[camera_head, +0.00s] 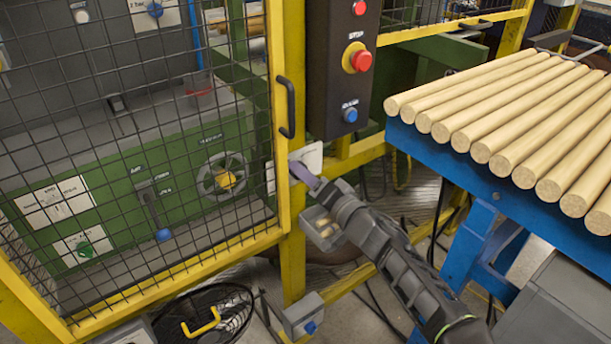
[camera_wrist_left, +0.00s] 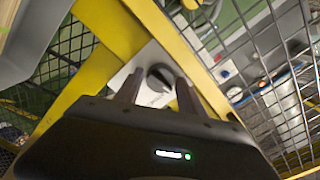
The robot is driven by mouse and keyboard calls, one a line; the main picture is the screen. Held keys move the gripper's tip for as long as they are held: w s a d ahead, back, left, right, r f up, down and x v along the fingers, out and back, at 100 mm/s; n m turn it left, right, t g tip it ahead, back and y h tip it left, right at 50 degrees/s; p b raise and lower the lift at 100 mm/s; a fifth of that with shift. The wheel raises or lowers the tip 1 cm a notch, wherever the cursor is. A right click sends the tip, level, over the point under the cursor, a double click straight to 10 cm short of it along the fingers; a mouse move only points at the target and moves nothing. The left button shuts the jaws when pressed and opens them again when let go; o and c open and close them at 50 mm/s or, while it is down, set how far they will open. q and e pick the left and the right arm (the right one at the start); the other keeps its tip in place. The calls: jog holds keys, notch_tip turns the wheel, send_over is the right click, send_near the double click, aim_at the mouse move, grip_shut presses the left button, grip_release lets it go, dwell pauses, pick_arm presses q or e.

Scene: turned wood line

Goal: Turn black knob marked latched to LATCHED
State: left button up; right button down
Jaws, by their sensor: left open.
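The black knob (camera_wrist_left: 160,76) sits on a pale plate (camera_wrist_left: 146,92) fixed to the yellow post; in the left wrist view it shows just beyond and between my fingertips. I cannot read its marking or tell its setting. In the head view the plate (camera_head: 312,156) shows beside the gate edge, and my gripper hides the knob there. My left gripper (camera_head: 303,172) is open and points at the plate; it also shows in the left wrist view (camera_wrist_left: 159,82), with one finger to each side of the knob. I cannot tell whether it touches. My right gripper is not in view.
A yellow mesh gate (camera_head: 283,200) with a black handle (camera_head: 287,108) is left of the plate. A dark control box (camera_head: 335,25) hangs above. A small open bin (camera_head: 324,240) is just below my gripper. A blue rack (camera_head: 430,148) with wooden rods stands at right.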

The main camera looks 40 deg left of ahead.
pick_arm(q)
jog(key=shift+c, duration=0.6)
grip_shut()
jog(key=shift+m+p, duration=4.2)
jog(key=shift+m, duration=1.2)
jog(key=shift+f, duration=0.1)
